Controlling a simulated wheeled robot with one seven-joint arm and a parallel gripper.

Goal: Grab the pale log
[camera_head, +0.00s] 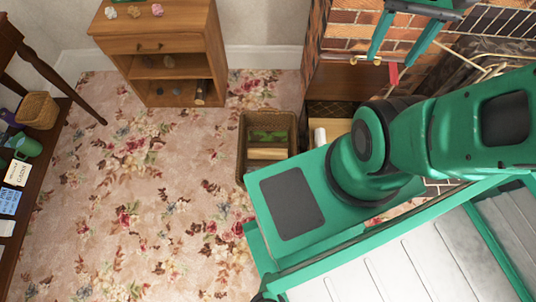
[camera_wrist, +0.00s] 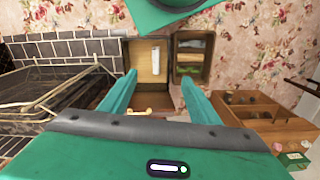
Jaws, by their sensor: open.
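My gripper (camera_head: 390,60) is open and empty, raised near the brick fireplace in the head view. In the wrist view its two fingers (camera_wrist: 159,76) are spread wide with nothing between them. A pale, whitish cylinder (camera_head: 320,136) that looks like a log rests in a light wooden box beside the basket, partly hidden by my body. It also shows in the wrist view (camera_wrist: 155,61), beyond the fingertips. A tan log (camera_head: 267,154) lies in the wicker basket (camera_head: 242,165) with green pieces. I cannot tell for sure which one is the pale log.
A wooden cabinet (camera_head: 150,45) with stones and a dark log on its shelves stands at the back left. A dark table (camera_head: 45,180) lines the left side. The brick fireplace (camera_head: 350,45) with metal racks is at right. The floral carpet (camera_head: 140,220) is clear.

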